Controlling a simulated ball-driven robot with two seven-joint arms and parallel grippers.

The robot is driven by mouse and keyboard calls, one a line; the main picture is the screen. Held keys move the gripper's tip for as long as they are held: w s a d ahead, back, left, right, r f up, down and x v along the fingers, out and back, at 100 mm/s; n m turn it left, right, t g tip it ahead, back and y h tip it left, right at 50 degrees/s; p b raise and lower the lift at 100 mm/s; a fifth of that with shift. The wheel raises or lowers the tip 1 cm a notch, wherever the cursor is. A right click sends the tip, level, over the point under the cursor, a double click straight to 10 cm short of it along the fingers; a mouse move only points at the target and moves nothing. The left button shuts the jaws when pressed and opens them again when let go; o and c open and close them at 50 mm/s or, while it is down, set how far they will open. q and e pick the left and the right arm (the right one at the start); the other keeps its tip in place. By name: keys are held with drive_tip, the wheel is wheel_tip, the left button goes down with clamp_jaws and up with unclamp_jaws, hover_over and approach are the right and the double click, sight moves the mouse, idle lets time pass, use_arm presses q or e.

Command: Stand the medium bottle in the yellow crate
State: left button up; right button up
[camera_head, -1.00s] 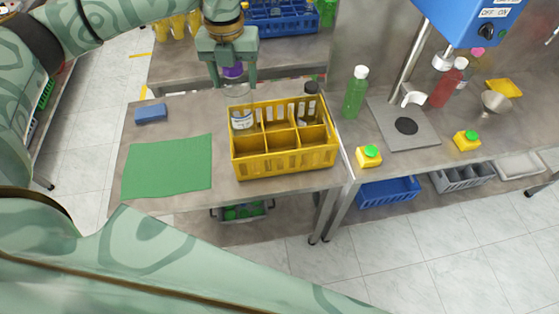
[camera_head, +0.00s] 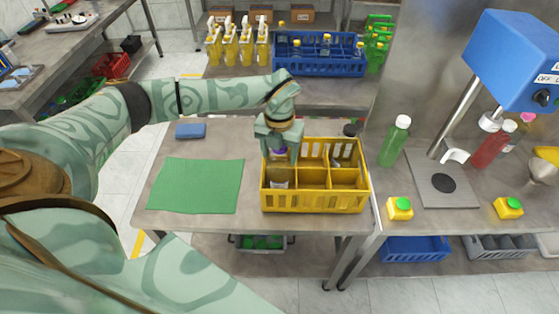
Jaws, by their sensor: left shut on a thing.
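The yellow crate (camera_head: 315,202) stands on the steel table and is split into several compartments. My left gripper (camera_head: 279,150) is over the left side of the crate, pointing down, and is shut on a clear bottle with a purple cap (camera_head: 278,152). The bottle's body (camera_head: 279,176), with a pale label, is upright inside the left part of the crate. I cannot tell whether its base rests on the crate floor. A dark-capped bottle (camera_head: 350,130) shows at the crate's back right corner; whether it is inside or behind is unclear. My right gripper is out of view.
A green mat (camera_head: 196,186) and a blue sponge (camera_head: 190,131) lie left of the crate. A green bottle (camera_head: 394,142) and a yellow block with a green top (camera_head: 400,208) stand to its right. A blue crate (camera_head: 319,62) with bottles is on the back table.

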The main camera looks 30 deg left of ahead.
use_arm(q)
drive_tip(key=shift+f, duration=1.7)
drive_tip(key=o, duration=1.2)
drive_tip(key=shift+f, duration=0.1)
wheel_tip(320, 180, up, 12)
drive_tip(key=shift+r, duration=0.15)
